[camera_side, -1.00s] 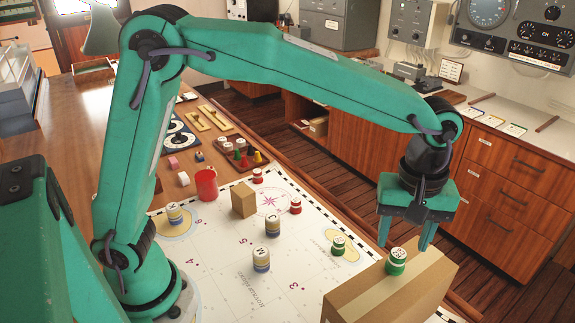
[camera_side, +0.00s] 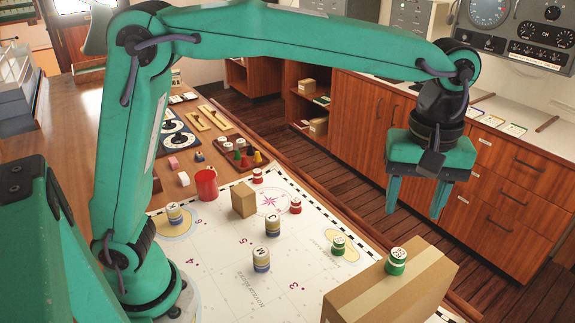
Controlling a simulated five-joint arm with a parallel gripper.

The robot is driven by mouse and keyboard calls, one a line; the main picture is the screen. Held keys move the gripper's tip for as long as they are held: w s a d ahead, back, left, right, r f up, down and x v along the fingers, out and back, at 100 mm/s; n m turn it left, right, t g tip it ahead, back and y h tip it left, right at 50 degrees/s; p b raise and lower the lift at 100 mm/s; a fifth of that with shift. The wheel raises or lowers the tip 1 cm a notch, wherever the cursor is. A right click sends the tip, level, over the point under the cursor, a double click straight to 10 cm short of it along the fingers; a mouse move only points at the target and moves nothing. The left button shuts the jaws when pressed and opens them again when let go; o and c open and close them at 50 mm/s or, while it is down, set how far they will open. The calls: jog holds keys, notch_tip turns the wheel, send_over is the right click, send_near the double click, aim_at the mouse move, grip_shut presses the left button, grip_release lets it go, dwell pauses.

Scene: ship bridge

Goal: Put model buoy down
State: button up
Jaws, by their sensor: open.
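A green and white model buoy (camera_side: 397,261) stands upright on top of a large cardboard box (camera_side: 410,282) at the lower right. My gripper (camera_side: 414,210) is open and empty. It hangs above and a little behind the buoy in the picture, clear of it. Another green and white buoy (camera_side: 338,247) stands on the white chart (camera_side: 225,270).
A small cardboard box (camera_side: 243,201) and a red cup (camera_side: 206,184) stand near the chart's back edge. Small coloured pieces (camera_side: 240,155) and yellow frames (camera_side: 209,119) lie farther back. The chart's front middle is mostly bare.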

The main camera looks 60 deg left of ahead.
jog(key=shift+a, duration=0.15)
jog(key=s+a+r+m+t, duration=0.1)
jog(key=s+a+m, duration=0.15)
jog(key=a, duration=0.45)
jog(key=s+a+r+m+t, duration=0.1)
jog(key=s+a+r+m, duration=0.15)
jog(key=a, duration=0.55)
jog(key=s+a+f+m+t, duration=0.3)
jog(key=s+a+f, duration=0.3)
jog(key=s+a, duration=0.4)
jog(key=shift+s+a+f+m+t, duration=0.25)
jog(key=shift+s+a+m+t, duration=0.05)
jog(key=shift+s+m, duration=0.2)
jog(key=shift+o, duration=0.4)
jog(key=shift+w, duration=0.1)
